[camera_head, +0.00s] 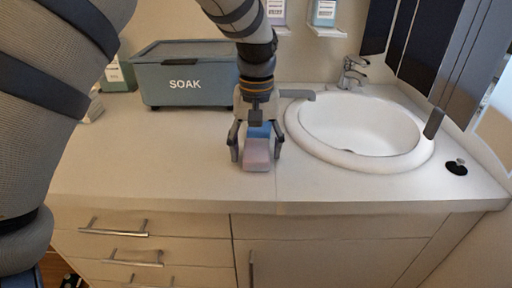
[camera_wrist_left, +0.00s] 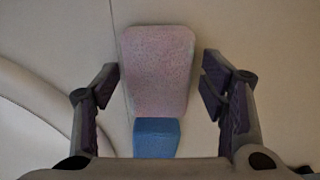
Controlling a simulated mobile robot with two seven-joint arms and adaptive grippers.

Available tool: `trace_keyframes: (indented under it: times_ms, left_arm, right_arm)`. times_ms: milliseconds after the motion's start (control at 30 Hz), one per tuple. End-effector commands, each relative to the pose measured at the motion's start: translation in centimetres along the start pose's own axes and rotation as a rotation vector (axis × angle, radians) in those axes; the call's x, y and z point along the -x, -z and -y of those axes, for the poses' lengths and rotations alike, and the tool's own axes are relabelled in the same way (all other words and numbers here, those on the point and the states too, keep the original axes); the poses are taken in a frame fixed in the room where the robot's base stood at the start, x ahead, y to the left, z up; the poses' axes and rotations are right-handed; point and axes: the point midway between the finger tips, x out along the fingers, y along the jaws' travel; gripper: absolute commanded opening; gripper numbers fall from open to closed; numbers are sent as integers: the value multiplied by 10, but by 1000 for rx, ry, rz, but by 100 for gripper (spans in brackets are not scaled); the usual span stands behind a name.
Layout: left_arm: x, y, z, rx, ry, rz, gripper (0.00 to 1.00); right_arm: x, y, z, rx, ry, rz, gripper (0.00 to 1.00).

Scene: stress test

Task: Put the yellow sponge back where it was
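A block with a pink part (camera_head: 257,158) and a blue part (camera_head: 259,131) lies on the counter, left of the sink. In the left wrist view the pink part (camera_wrist_left: 158,72) is the wider end and the blue part (camera_wrist_left: 156,137) is nearest the gripper. My left gripper (camera_head: 256,154) points down with its fingers on either side of the block. It is open, with a gap on both sides in the wrist view. No yellow sponge shows in either view. My right gripper is not in view.
A blue-grey box marked SOAK (camera_head: 186,84) stands at the back left. A white sink (camera_head: 425,152) with a tap (camera_head: 352,73) is at right, with a black stopper (camera_head: 456,167) beside it. Shelves with bottles are on the wall. The counter's front left (camera_head: 140,165) is clear.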

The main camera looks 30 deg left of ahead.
Motion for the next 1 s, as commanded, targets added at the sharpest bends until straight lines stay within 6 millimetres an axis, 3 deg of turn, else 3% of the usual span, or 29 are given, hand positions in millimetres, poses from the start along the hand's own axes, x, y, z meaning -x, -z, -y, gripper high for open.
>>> trace_keyframes:
  times_ms: [300, 700, 833, 1000]
  left_arm:
    - [6, 0, 0, 0, -1, -2, 67]
    - [103, 1, 0, 0, -1, -3, 67]
    - [118, 1, 0, 0, 1, -1, 67]
    - [122, 0, 0, 0, 1, 1, 67]
  right_arm:
    - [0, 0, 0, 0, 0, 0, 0]
    - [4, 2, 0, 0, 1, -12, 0]
    - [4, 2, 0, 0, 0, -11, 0]
    - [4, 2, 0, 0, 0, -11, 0]
